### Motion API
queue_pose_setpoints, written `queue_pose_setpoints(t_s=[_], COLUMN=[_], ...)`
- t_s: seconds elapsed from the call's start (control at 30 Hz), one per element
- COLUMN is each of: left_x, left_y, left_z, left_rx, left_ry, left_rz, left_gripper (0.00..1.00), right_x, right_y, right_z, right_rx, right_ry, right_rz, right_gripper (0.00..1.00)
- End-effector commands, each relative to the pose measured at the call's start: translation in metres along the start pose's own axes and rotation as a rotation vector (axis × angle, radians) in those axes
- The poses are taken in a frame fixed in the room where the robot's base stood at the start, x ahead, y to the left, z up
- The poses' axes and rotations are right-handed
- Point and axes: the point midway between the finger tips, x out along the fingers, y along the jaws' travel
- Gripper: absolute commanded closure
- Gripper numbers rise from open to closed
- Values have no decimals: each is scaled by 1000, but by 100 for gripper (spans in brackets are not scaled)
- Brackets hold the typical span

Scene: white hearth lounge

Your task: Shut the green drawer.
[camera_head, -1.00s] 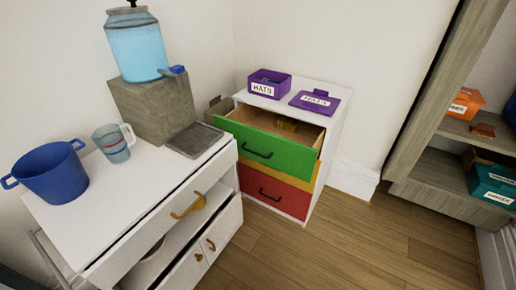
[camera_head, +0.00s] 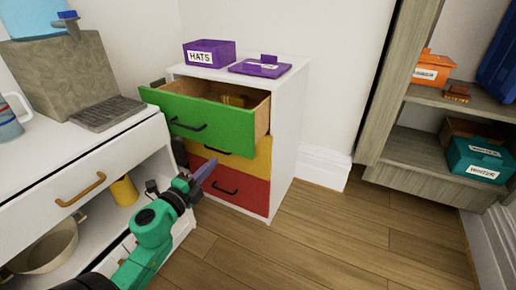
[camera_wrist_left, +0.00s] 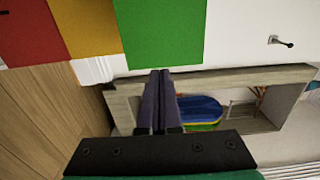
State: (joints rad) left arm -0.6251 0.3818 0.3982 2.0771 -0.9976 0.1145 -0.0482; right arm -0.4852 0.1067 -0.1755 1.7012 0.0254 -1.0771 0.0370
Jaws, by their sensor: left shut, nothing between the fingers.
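The green drawer (camera_head: 203,121) is the top drawer of a small white chest (camera_head: 289,130). It stands pulled out, with its wooden inside and something yellowish in it showing from above. It has a dark handle (camera_head: 187,125). The yellow and red drawers below look shut. My left gripper (camera_head: 205,172) is shut and empty, below and in front of the green drawer, apart from it as far as I can tell. In the left wrist view its fingers (camera_wrist_left: 160,100) are together, and the green front (camera_wrist_left: 163,33) is beyond them. My right gripper is not in view.
A white cabinet (camera_head: 85,165) with a yellow handle stands close at left, beside my left arm. A purple HATS box (camera_head: 208,53) and a purple lid (camera_head: 260,67) sit on the chest. A wooden shelf (camera_head: 416,158) stands at right. The floor (camera_head: 330,240) between is clear.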

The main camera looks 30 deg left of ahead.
Motion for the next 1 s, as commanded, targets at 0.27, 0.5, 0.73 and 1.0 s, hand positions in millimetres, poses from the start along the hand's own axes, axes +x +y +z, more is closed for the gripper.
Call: queue_pose_setpoints(t_s=[0.27, 0.5, 0.73, 1.0], left_x=[58, 108, 130, 130], left_y=[-3, -2, -1, -1], left_z=[0, 1, 1, 0], left_rx=[0, -1, -4, -4], left_ry=[1, -2, -2, -2], left_rz=[-4, -3, 0, 1], left_gripper=[100, 100, 100, 100], right_x=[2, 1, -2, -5], right_y=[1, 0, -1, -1], right_z=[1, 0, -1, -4], right_rx=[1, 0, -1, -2], right_ry=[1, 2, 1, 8], right_rz=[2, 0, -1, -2], right_gripper=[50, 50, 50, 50])
